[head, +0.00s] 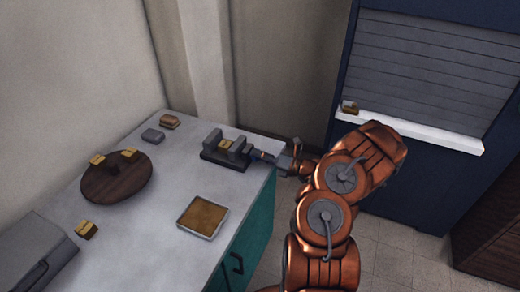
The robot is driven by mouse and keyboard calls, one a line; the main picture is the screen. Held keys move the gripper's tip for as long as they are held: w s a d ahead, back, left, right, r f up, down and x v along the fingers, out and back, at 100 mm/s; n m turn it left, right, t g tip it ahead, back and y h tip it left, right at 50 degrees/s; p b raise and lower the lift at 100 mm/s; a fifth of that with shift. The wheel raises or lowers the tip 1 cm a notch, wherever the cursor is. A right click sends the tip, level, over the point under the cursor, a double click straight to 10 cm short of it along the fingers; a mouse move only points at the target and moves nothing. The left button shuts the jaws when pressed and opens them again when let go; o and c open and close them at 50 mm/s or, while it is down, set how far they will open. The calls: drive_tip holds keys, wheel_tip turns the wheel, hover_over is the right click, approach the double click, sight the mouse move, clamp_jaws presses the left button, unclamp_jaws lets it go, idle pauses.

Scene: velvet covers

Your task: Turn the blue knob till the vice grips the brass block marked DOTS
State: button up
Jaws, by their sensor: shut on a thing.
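The grey vice (223,159) stands at the far right end of the bench top. A brass block (226,143) sits between its two upright jaws; any marking on it is too small to read, and I cannot tell whether both jaws touch it. My gripper (268,157) reaches in from the right, level with the vice's right end. It is shut at the end of the vice's screw, where the knob is.
A round wooden board (115,183) carries brass blocks. Another brass block (87,230) lies in front. A shallow tray (203,217), a grey block (153,135) and a small brass-topped item (169,122) are on the bench (160,220). Another block (349,107) sits on the shutter's white sill (420,132).

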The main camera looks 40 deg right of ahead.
drive_tip(key=m+p, duration=0.1)
drive_tip(key=m, duration=0.1)
drive_tip(key=shift+r+m, duration=0.1)
drive_tip(key=shift+m, duration=0.3)
drive_tip(key=shift+m+p, duration=0.85)
drive_tip(key=shift+m, duration=0.95)
drive_tip(key=shift+f, duration=0.2)
drive_tip(key=o, duration=1.2)
drive_tip(key=shift+c, duration=0.2)
